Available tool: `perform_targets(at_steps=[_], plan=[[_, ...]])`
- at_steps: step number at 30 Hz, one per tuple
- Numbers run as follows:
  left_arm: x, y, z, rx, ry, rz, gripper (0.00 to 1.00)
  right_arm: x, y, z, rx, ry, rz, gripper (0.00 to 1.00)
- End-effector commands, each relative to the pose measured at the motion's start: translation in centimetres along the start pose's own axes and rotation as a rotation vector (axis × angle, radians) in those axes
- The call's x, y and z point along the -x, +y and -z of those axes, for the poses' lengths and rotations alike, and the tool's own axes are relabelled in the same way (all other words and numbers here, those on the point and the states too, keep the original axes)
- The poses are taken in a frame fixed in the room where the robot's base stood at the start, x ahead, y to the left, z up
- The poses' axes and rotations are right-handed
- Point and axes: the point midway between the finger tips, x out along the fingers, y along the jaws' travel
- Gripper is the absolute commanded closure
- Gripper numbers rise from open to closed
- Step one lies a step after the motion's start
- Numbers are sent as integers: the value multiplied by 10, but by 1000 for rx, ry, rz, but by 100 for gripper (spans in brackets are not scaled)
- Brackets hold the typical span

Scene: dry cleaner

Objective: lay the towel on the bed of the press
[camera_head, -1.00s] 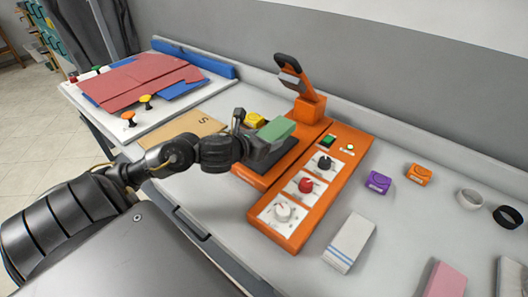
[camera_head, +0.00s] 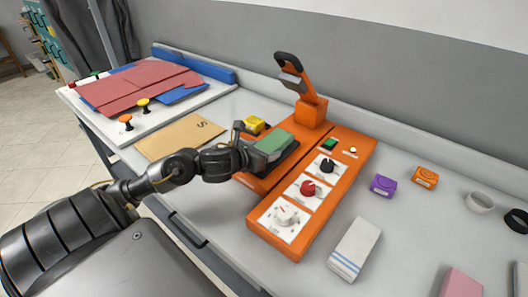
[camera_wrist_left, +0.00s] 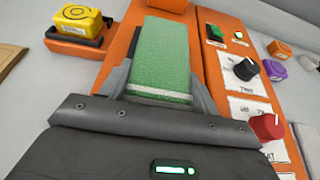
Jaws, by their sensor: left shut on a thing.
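The folded green towel (camera_head: 273,141) has a white stripe near its end, seen in the wrist view (camera_wrist_left: 160,62). My left gripper (camera_head: 256,152) is shut on the towel's near end; its fingers show on both sides of it in the wrist view. The towel is roughly level, low over the dark bed of the orange press (camera_head: 312,113), whose handle (camera_head: 289,63) is raised. The bed is mostly hidden under the towel and gripper; I cannot tell whether the towel touches it. My right gripper is not in view.
The press's orange panel (camera_head: 265,222) with knobs stands to the right. A white striped towel (camera_head: 355,246), purple block (camera_head: 383,184) and orange block (camera_head: 425,177) lie further right.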

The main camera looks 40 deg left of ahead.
Motion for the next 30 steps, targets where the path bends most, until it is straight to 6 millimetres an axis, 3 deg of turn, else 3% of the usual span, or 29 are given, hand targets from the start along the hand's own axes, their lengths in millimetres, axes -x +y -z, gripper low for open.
perform_targets(at_steps=[5, 6, 10, 22, 30], plan=[[-2, 0, 4, -1, 0, 0, 61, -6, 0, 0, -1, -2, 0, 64], [-1, 0, 3, -1, 0, 0, 33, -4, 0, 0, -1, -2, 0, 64], [-1, 0, 3, -1, 0, 0, 17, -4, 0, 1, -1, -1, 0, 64], [2, 0, -4, 1, 1, 0, 17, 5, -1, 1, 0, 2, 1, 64], [42, 0, 1, -6, 3, -1, 17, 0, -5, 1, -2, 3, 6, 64]])
